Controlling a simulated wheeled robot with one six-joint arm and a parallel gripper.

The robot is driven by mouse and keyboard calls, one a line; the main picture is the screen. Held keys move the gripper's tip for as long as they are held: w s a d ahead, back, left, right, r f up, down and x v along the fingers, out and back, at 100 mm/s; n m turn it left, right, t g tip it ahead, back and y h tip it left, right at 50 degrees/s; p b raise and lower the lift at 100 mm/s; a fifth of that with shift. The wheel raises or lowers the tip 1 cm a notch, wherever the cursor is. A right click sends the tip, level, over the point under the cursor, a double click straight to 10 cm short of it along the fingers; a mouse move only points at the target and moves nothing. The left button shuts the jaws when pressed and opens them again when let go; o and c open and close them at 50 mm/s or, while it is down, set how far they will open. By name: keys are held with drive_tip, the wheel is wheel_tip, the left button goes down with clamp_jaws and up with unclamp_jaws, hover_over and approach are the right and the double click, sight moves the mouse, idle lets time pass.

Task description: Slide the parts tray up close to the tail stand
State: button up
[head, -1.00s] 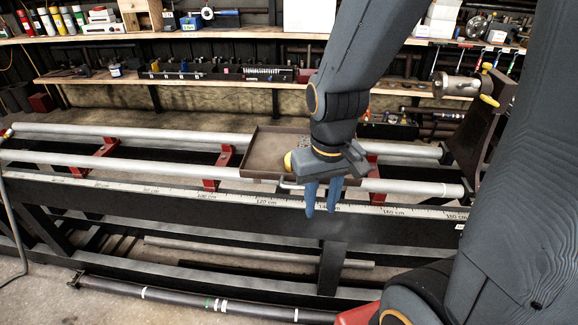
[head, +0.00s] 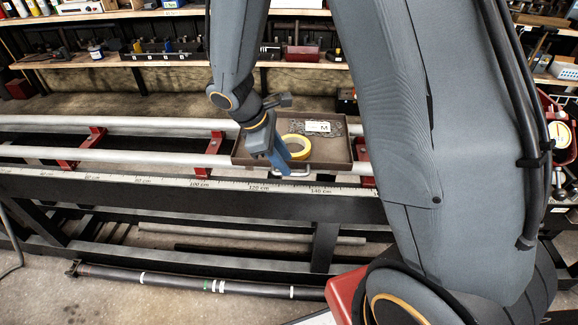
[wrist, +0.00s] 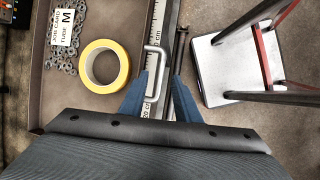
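The parts tray (head: 340,164) is a shallow brown tray resting across the two pale rails of the bench. It holds a yellow tape roll, small metal rings and a white card. In the wrist view the tray (wrist: 110,108) fills the left side, with its silver U-shaped handle (wrist: 162,52) on the front edge. My gripper (wrist: 160,77) is open, with blue fingers spread either side of the handle and not closed on it. In the head view my gripper (head: 285,168) is at the tray's front edge. The tail stand is hidden behind my arm or out of view.
A centimetre scale (head: 225,186) runs along the front beam. Red brackets (head: 215,148) cross between the rails left of the tray. Shelves (head: 170,62) line the back wall.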

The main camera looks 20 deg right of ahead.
sight(293, 173)
drive_tip(key=shift+x, duration=1.9)
clamp_jaws()
